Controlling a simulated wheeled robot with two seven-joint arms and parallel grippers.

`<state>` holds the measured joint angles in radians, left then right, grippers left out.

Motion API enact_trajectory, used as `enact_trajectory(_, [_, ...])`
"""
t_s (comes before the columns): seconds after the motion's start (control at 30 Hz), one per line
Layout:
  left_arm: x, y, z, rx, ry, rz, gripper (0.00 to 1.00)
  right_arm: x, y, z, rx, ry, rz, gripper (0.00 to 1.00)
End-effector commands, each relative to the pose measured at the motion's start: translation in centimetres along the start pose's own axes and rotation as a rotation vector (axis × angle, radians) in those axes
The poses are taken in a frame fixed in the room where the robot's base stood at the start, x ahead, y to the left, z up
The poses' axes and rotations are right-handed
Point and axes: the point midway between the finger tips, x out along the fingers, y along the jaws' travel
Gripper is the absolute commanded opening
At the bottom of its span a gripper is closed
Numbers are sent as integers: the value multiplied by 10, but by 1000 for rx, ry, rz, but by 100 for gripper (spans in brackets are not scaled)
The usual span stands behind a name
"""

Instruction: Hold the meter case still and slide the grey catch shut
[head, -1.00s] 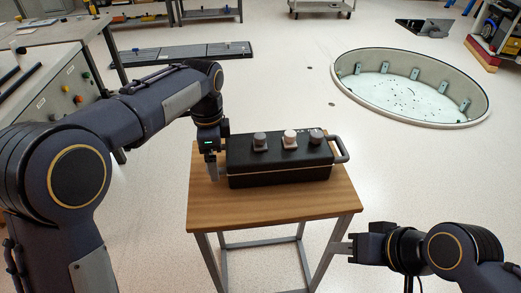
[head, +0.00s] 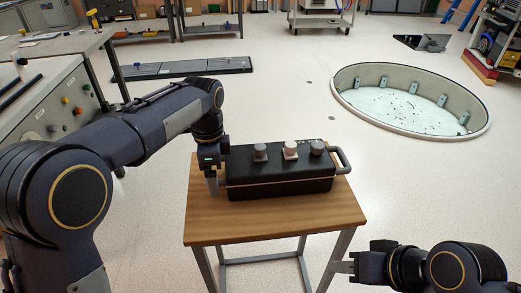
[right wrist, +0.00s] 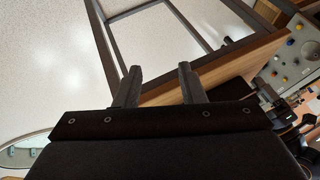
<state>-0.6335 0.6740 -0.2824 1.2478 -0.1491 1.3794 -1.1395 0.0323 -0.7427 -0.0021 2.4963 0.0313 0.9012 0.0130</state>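The meter case (head: 280,183) is a long black box lying on a small wooden table (head: 275,224), with a handle (head: 344,160) at its right end. On its top are a grey block (head: 260,152), a pale pinkish block (head: 290,150) and another grey block (head: 317,148). I cannot tell which grey one is the catch or whether it is shut. My left gripper (head: 212,187) points down at the case's left end; its grip is hidden. My right gripper (head: 341,267) is low, in front of the table's right corner. In the right wrist view (right wrist: 158,84) its fingers are apart and empty.
A round, rimmed pit (head: 410,105) is in the floor at the back right. A grey control cabinet (head: 55,115) with coloured buttons stands at the left. A dark floor panel (head: 180,68) lies behind the table.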

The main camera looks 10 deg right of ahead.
Motion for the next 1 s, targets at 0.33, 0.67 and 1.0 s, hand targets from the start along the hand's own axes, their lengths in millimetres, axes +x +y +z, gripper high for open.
enact_trajectory(0.33, [0,0,0,-1,-1,1,64,6,-17,2,226,-83,-112,1])
enact_trajectory(0.67, [0,0,0,0,-1,1,64,8,-74,-51,1253,-415,-562,0])
enact_trajectory(1.0, [1,0,0,-1,-1,1,64,3,-52,-143,1996,-602,-937,0])
